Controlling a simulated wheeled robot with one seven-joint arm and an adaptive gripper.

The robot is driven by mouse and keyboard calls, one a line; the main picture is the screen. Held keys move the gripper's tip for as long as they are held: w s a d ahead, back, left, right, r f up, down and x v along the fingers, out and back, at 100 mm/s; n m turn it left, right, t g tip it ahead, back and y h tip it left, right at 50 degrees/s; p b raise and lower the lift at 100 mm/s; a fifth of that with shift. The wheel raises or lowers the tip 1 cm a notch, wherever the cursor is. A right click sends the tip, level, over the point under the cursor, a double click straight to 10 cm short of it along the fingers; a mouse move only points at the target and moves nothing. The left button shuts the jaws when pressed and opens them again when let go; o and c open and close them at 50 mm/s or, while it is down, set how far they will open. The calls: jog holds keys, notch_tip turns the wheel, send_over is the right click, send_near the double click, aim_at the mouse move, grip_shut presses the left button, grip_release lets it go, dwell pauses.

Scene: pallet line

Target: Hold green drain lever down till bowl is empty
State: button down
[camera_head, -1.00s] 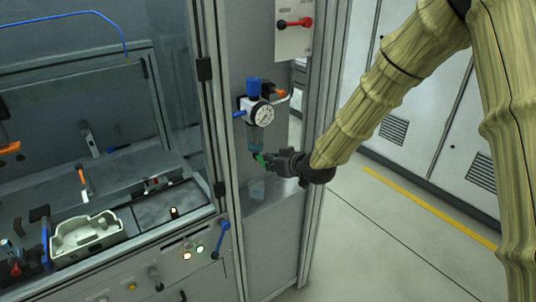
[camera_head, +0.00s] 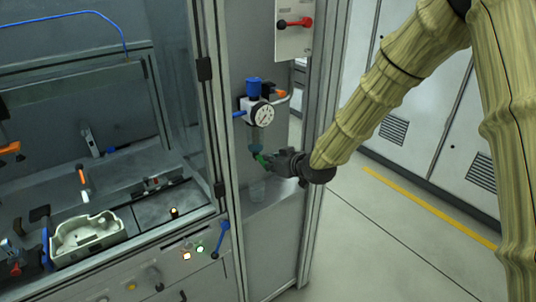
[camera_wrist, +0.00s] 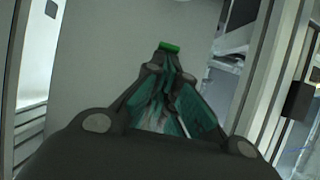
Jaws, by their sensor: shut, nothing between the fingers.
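The pressure regulator unit, with a blue knob (camera_head: 254,88) and a round white gauge (camera_head: 263,114), is mounted on the grey panel. Its clear bowl (camera_head: 256,140) hangs below and looks bluish in its lower part; the exact liquid level is too small to read. The green drain lever (camera_head: 259,157) is at the bowl's bottom. My gripper (camera_head: 269,160) is shut with its tips at the lever, nothing held between them. In the wrist view the green lever (camera_wrist: 169,46) lies just beyond the closed fingertips (camera_wrist: 165,62); contact is not certain.
A faint clear cup (camera_head: 258,191) stands on the ledge below the bowl. A red-handled switch (camera_head: 294,23) is above right. Framed glass and a bench with a pale tray (camera_head: 87,234) are at left. Open floor (camera_head: 370,235) lies at right.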

jog(key=shift+r, duration=0.15)
jog(key=shift+r+p, duration=0.45)
jog(key=shift+r, duration=0.2)
dwell(0.4)
jog(key=s+d+r, duration=0.4)
jog(key=s+r, duration=0.2)
jog(key=r, duration=0.4)
jog(key=shift+s+d+r, duration=0.15)
jog(key=shift+s+r, duration=0.05)
jog(key=shift+r, duration=0.15)
dwell(0.4)
